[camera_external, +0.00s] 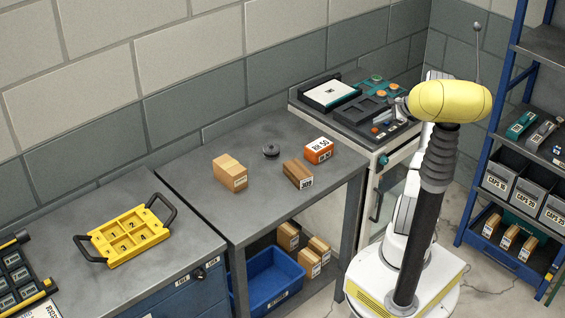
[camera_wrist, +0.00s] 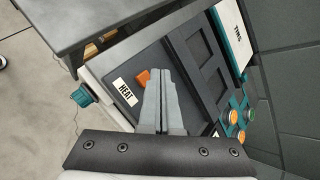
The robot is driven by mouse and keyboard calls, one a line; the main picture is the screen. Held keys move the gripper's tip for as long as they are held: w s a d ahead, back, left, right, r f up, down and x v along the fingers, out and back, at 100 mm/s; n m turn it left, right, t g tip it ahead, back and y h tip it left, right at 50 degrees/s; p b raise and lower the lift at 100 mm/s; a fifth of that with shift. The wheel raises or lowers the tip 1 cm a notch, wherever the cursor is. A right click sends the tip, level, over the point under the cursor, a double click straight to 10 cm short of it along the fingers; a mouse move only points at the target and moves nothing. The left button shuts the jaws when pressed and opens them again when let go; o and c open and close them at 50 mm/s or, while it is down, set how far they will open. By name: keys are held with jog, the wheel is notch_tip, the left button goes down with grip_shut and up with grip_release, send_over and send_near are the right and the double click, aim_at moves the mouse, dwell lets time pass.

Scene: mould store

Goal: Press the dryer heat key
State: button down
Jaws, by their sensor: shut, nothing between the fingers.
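The dryer (camera_external: 345,135) is a grey-topped cabinet at the end of the bench. In the wrist view its dark panel carries a white HEAT label (camera_wrist: 125,92) with a small orange heat key (camera_wrist: 143,77) beside it. My gripper (camera_wrist: 163,72) is shut and empty, its two grey fingers together over the panel. The fingertips appear just right of the orange key and cover part of the panel; I cannot tell whether they touch it. In the external view my arm's yellow end (camera_external: 450,101) is at the dryer's right side.
A teal knob (camera_wrist: 82,95) sticks out from the dryer front. Round orange and green buttons (camera_wrist: 235,117) sit on a teal strip, right of the fingers. A bench (camera_external: 225,215) with boxes adjoins on the left; a blue shelf rack (camera_external: 487,150) stands at the right.

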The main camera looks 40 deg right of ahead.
jog(key=shift+f, duration=0.1)
dwell(0.5)
jog(key=shift+f+b, duration=0.4)
jog(key=shift+b, duration=0.05)
jog(key=shift+f+b, duration=0.4)
jog(key=shift+f, duration=0.05)
dwell(0.5)
jog(key=shift+r, duration=0.1)
jog(key=shift+r+p, duration=0.55)
jog(key=shift+r, duration=0.25)
notch_tip(320, 180, up, 6)
jog(key=p, duration=0.3)
jog(key=shift+p, duration=0.4)
